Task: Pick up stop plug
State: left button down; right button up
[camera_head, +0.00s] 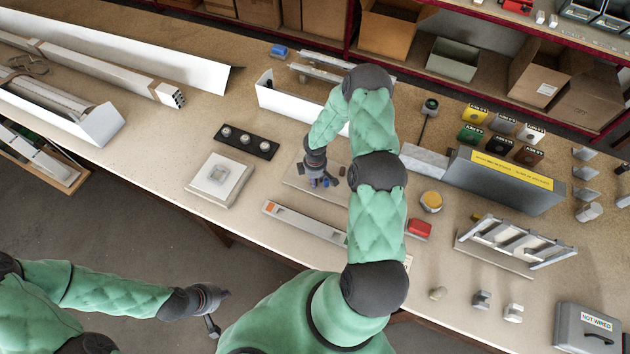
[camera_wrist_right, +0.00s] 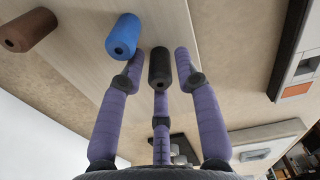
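Three short cylindrical plugs lie in the right wrist view: a brown one (camera_wrist_right: 28,30), a blue one (camera_wrist_right: 122,37) and a black one (camera_wrist_right: 160,67), each with a hole in its end. They lie on a pale board (camera_wrist_right: 75,75), whose edge also shows in the head view (camera_head: 297,182). My right gripper (camera_wrist_right: 160,62) has its purple fingers spread around the black plug, with visible gaps at both sides. In the head view, my right gripper (camera_head: 318,178) is low over the board. My left gripper (camera_head: 212,312) hangs off the table's front edge; its fingers are unclear.
A white profile with an orange mark (camera_head: 305,222) lies in front of the board. A black strip with three round parts (camera_head: 246,142) and a white square block (camera_head: 218,180) are to the left. A red block (camera_head: 419,229) and yellow-topped round tin (camera_head: 431,202) are to the right.

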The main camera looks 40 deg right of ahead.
jog(key=c, duration=0.6)
jog(key=shift+r, duration=0.1)
jog(key=shift+r, duration=0.5)
jog(key=shift+r+b, duration=0.45)
jog(key=shift+r, duration=0.5)
jog(key=s+a+r+b, duration=0.1)
jog(key=s+a+r, duration=0.1)
jog(key=a+r, duration=0.1)
jog(key=s+a+r+b, duration=0.1)
jog(key=s+a+r, duration=0.2)
jog(key=a, duration=0.2)
jog(key=s+a+r+b, duration=0.1)
jog(key=s+a+r, duration=0.1)
jog(key=a+r, duration=0.2)
jog(key=shift+s+b, duration=0.2)
jog(key=shift+b, duration=0.2)
jog(key=shift+f, duration=0.1)
